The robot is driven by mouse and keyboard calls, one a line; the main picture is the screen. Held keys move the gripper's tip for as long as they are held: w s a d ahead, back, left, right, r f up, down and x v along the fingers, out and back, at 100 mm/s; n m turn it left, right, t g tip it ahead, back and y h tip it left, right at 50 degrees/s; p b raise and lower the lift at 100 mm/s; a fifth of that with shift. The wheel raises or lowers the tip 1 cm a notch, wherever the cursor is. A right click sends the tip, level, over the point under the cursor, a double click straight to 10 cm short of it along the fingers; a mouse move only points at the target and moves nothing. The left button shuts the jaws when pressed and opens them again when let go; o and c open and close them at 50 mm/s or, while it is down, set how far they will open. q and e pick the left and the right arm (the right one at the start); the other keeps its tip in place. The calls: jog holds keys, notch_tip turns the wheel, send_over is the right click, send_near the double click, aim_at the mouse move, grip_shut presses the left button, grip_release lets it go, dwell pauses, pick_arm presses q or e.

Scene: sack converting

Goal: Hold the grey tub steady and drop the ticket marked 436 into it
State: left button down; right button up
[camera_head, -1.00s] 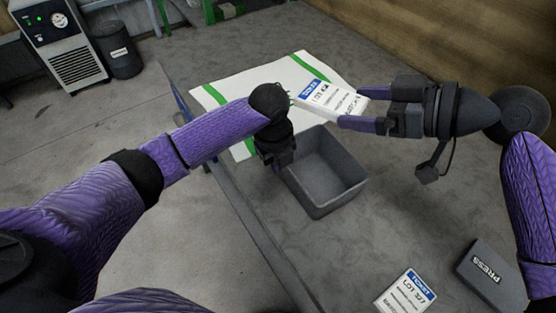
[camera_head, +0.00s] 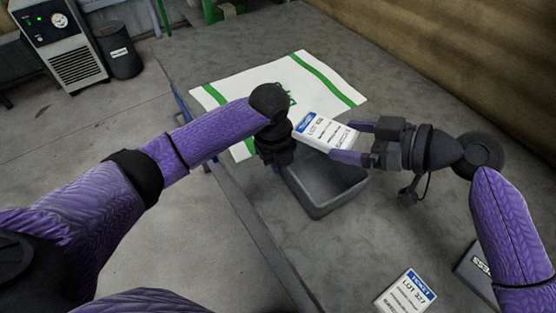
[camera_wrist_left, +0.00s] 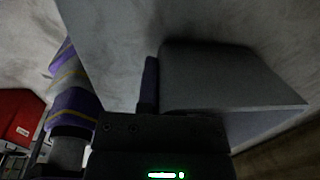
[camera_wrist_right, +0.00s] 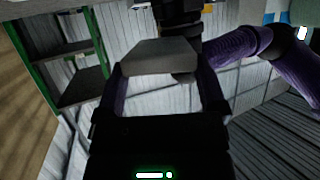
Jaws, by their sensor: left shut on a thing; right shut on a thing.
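The grey tub (camera_head: 343,199) stands on the grey table below the grippers. My left gripper (camera_head: 281,163) is shut on the tub's left wall in the head view; in the left wrist view the tub (camera_wrist_left: 230,80) fills the middle beside a finger. My right gripper (camera_head: 352,142) is shut on a white ticket (camera_head: 318,131) with a blue header, held above the tub's back part. Its lot number is too small to read surely. The ticket's blank side shows between the fingers in the right wrist view (camera_wrist_right: 158,56). Another ticket (camera_head: 406,293), seemingly marked 327, lies on the table.
A white sack with green stripes (camera_head: 262,83) lies flat behind the tub. A dark block marked PRESS (camera_head: 474,270) is at the right, partly behind my right arm. The table between tub and loose ticket is clear. The table's left edge runs near the tub.

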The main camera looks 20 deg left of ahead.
jog(key=shift+f, duration=1.2)
jog(key=o, duration=1.1)
jog(key=v, duration=1.2)
